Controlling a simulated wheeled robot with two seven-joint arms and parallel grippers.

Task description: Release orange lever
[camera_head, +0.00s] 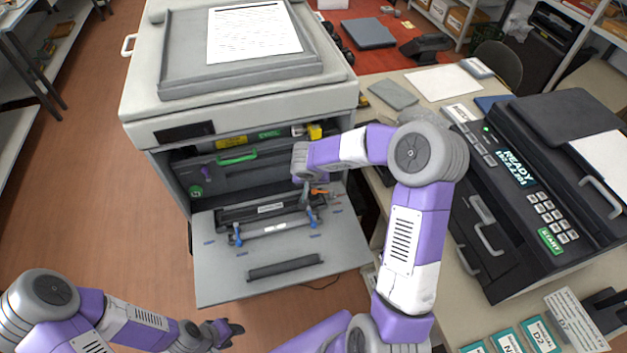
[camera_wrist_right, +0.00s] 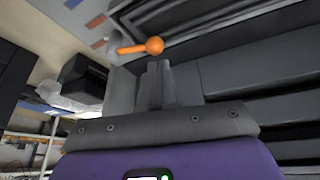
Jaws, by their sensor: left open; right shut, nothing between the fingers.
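The orange lever (camera_head: 320,191) sits at the right end of the black cartridge unit, at the open front of the copier. In the right wrist view the orange lever (camera_wrist_right: 130,49) ends in a round knob. My right gripper (camera_head: 305,198) reaches down beside it. In the wrist view its shut, empty fingers (camera_wrist_right: 157,68) point at the knob, just short of it in the picture; I cannot tell whether they touch. My left gripper (camera_head: 235,329) is open and empty, low at the left, away from the copier.
The copier (camera_head: 240,98) has its front door (camera_head: 215,270) folded down. A bar with blue ends (camera_head: 275,228) and a dark handle (camera_head: 285,267) are on that side. A green handle (camera_head: 237,155) shows inside. A black machine (camera_head: 500,200) stands on the table at right.

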